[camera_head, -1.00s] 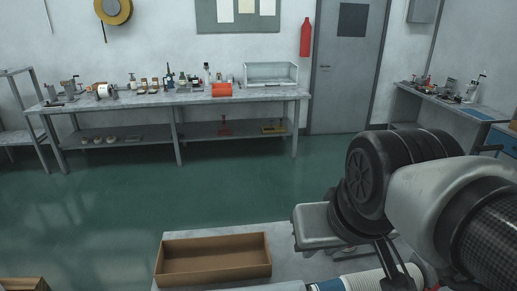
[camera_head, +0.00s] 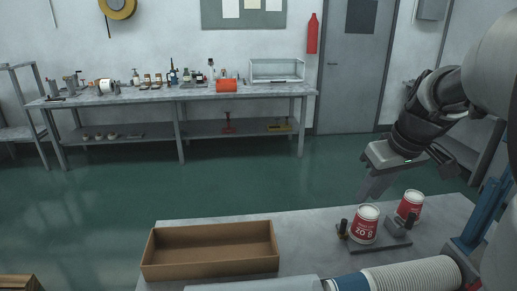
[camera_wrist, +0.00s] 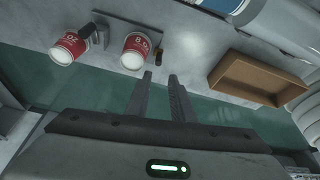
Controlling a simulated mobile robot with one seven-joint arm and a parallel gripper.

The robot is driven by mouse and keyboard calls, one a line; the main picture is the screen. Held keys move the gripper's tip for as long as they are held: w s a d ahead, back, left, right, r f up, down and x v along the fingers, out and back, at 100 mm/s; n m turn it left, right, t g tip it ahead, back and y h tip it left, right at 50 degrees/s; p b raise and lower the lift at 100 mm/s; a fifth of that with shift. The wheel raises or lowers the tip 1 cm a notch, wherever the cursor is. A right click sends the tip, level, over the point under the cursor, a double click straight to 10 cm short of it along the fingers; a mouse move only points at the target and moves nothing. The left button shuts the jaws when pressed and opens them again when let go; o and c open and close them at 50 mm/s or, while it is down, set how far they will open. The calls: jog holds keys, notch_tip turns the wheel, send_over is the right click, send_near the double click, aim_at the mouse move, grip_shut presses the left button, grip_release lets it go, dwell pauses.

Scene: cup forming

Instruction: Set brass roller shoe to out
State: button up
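My gripper (camera_head: 373,188) hangs above the work table's back edge, pointing down. In the wrist view its two fingers (camera_wrist: 160,78) stand apart with nothing between them. Below it in the head view are two small black-knobbed fittings, one (camera_head: 343,229) left of a red and white cup (camera_head: 363,226), the other (camera_head: 408,221) between that cup and a second one (camera_head: 410,205). Which of them is the brass roller shoe, and its setting, I cannot tell. In the wrist view the fittings show beside the cups (camera_wrist: 134,52), apart from my fingers.
An open brown tray (camera_head: 210,262) sits at the table's left. A long stack of white cups (camera_head: 412,276) lies along the front edge. A blue upright part (camera_head: 484,215) stands at the right. A bench (camera_head: 170,96) with bottles stands at the back wall.

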aim_at(346, 220)
jog(key=x, duration=0.5)
jog(key=b+x, duration=0.1)
jog(key=x, duration=0.5)
jog(key=w+x, duration=0.1)
jog(key=x, duration=0.5)
jog(key=shift+d, duration=0.1)
jog(key=shift+c, duration=0.5)
grip_shut()
